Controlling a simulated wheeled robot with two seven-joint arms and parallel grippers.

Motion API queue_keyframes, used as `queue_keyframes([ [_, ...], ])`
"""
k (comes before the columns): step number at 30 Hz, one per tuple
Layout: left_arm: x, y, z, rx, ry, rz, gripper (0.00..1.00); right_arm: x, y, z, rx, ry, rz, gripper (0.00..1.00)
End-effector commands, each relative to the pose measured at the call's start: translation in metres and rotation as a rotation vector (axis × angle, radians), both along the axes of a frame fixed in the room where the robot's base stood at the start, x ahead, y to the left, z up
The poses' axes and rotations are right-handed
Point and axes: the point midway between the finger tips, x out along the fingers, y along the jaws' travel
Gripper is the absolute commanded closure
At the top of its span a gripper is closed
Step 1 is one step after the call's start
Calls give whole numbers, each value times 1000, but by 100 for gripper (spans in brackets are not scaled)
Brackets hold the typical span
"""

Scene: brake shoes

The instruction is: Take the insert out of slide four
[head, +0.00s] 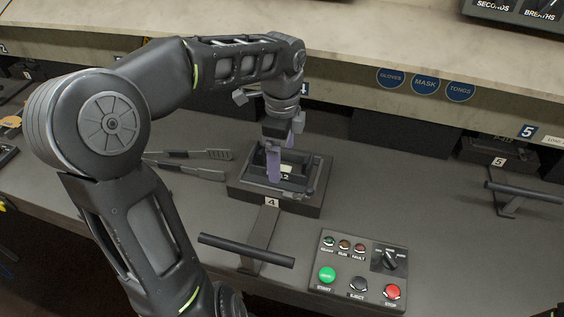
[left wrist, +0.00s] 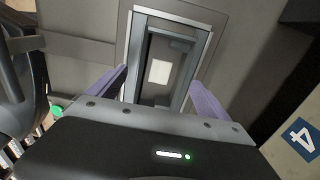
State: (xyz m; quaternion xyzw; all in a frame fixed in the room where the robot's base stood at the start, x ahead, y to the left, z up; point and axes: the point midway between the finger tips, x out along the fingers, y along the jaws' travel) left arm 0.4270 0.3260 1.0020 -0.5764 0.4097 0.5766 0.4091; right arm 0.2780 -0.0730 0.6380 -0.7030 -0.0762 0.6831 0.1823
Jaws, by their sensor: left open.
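Slide four (head: 250,203) is a dark block marked 4 in the middle of the head view, with a bar handle (head: 246,250) in front of it. The insert (head: 298,172), a dark frame with a pale label, sits in the slide. In the left wrist view the insert (left wrist: 160,92) shows as a grey-rimmed rectangular tray with a white label inside. My left gripper (head: 281,178) points down over the insert with its purple fingers apart. In the left wrist view the fingers stand to either side of the insert; I cannot tell whether they touch it. My right gripper is not in view.
A control box (head: 358,270) with buttons and a knob stands at the front right. Dark tongs (head: 188,163) lie left of the slide. Slide five (head: 490,153) with its handle is at the far right. Counter between the two slides is clear.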

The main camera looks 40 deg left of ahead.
Motion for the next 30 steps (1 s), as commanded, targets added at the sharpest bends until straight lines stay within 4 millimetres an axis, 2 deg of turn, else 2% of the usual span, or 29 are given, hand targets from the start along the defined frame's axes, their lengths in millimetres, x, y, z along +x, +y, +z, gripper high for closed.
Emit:
queue_keyframes([
  [3,0,0,-6,0,0,0,10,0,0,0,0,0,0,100],
  [20,0,0,-6,0,-1,0,10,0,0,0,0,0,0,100],
  [30,0,0,-6,0,-1,0,38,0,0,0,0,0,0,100],
])
